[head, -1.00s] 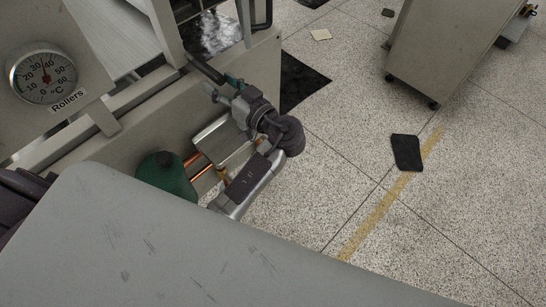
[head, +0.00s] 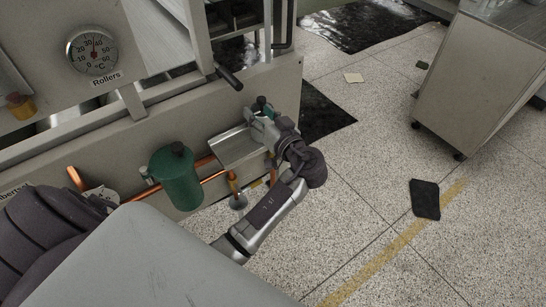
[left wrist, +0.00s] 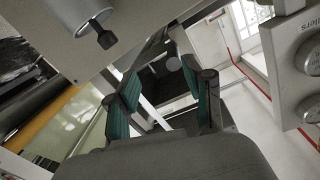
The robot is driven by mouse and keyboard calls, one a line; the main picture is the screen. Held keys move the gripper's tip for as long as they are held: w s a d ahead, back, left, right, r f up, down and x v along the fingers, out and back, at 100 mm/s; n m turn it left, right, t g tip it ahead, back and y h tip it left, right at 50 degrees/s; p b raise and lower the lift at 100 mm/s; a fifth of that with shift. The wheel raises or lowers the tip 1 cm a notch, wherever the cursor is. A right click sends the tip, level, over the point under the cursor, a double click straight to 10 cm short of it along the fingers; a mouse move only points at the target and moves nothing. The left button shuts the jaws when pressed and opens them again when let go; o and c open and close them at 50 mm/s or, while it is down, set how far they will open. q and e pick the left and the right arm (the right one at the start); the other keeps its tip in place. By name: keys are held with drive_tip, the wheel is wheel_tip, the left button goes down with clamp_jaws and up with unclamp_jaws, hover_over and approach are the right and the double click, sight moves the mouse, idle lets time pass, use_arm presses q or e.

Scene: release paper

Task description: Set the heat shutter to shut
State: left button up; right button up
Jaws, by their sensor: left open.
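No part with a heat shutter label shows, so I cannot tell for certain which part it is. A dark bar handle (head: 229,77) sticks out from the machine's frame in the head view. A grey metal tray-like plate (head: 234,147) is lower on the same side panel, partly hidden by my left gripper. My left gripper (head: 260,106) is open, with green finger pads, right of and below the handle, apart from it. The open fingers also show in the left wrist view (left wrist: 158,80), with nothing between them. My right gripper is not in view.
A dial gauge (head: 92,50) labelled Rollers is at upper left. A green canister (head: 176,178) and copper pipes (head: 212,177) are on the panel below. A grey cabinet (head: 472,75) stands at right. The speckled floor between is mostly clear.

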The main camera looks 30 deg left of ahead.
use_arm(q)
wheel_tip(320, 180, down, 15)
drive_tip(key=w+d+m+t+h, duration=0.1)
drive_tip(key=d+m+h, duration=0.1)
drive_tip(key=m+h, duration=0.2)
drive_tip(key=shift+f+m+h+p, duration=0.2)
drive_tip(key=shift+m+h+p, duration=0.15)
drive_tip(key=shift+m, duration=0.75)
drive_tip(key=shift+d, duration=0.1)
